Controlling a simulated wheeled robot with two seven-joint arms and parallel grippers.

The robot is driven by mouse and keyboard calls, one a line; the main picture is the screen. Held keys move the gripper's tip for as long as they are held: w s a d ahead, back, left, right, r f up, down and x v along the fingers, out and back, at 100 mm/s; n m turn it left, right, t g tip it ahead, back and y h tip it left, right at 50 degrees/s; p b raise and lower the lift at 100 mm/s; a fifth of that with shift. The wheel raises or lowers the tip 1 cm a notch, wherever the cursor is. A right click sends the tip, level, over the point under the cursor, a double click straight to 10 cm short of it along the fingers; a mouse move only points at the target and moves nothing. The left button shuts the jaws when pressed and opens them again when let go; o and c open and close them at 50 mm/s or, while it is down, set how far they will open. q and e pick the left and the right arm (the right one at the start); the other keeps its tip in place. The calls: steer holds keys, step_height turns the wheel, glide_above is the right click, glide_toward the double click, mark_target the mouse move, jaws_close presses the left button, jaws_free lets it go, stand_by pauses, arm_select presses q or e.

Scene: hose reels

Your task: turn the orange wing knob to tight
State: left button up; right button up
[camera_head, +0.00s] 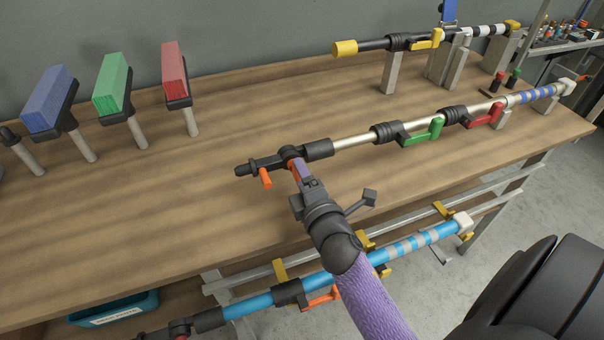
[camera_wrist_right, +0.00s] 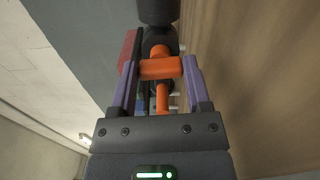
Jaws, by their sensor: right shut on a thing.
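The orange wing knob (camera_wrist_right: 160,68) shows in the right wrist view as an orange bar between the two purple fingers, with another orange bar below it. In the head view an orange handle (camera_head: 265,178) sticks out from the black left end of the silver pole, just left of my gripper. My right gripper (camera_head: 298,166) reaches that black joint from below and hides part of it. In the wrist view, its fingers (camera_wrist_right: 160,78) are shut on the orange knob. My left gripper is not in view.
The silver pole (camera_head: 355,140) lies along the wooden table (camera_head: 215,220), with a green lever (camera_head: 424,135) and a red lever (camera_head: 488,117). Coloured blocks on posts stand at the back left. A yellow-ended pole (camera_head: 345,48) is behind; a blue pole (camera_head: 247,305) is below the table's front edge.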

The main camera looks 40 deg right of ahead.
steer(key=shift+m, duration=0.5)
steer(key=o, duration=1.3)
steer(key=shift+s, duration=0.1)
